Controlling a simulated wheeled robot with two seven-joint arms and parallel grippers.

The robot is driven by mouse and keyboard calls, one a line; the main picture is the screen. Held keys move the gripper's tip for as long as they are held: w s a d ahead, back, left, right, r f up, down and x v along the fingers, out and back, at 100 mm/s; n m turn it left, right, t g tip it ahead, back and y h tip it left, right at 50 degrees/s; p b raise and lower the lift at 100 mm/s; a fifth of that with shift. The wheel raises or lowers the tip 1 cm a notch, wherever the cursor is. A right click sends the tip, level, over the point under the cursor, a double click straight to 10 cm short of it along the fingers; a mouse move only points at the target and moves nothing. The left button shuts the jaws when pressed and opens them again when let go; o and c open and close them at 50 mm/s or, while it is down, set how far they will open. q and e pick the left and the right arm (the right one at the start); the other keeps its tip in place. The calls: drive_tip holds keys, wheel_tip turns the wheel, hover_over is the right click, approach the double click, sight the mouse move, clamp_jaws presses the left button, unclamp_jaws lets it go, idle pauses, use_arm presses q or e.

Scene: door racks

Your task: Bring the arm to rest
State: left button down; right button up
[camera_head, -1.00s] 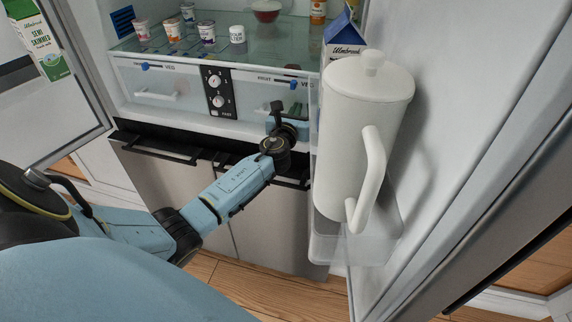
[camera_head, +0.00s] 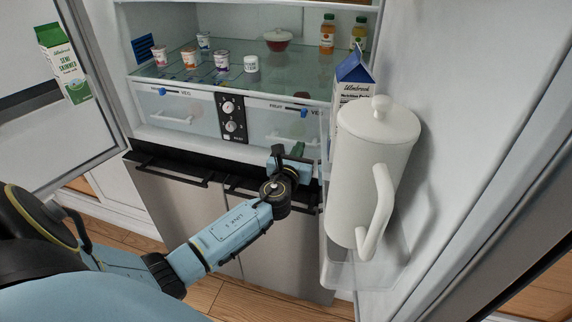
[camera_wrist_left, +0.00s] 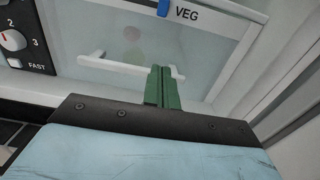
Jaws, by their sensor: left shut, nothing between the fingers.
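My left arm comes in from the left. My left gripper (camera_head: 298,152) is in front of the right vegetable drawer (camera_head: 262,112) of the open fridge. In the left wrist view its two green fingers (camera_wrist_left: 163,87) are together with nothing between them. They overlap the drawer's white handle (camera_wrist_left: 100,62) in that picture; I cannot tell whether they touch it. My right gripper is not in view.
A white lidded jug (camera_head: 370,180) and a blue carton (camera_head: 352,72) stand in the right door's rack. A green milk carton (camera_head: 64,62) is in the left door. Closed lower drawers (camera_head: 180,205) are below.

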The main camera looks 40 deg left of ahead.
use_arm(q)
drive_tip(key=v, duration=0.7)
drive_tip(key=shift+f+p, duration=0.15)
drive_tip(key=shift+p, duration=0.15)
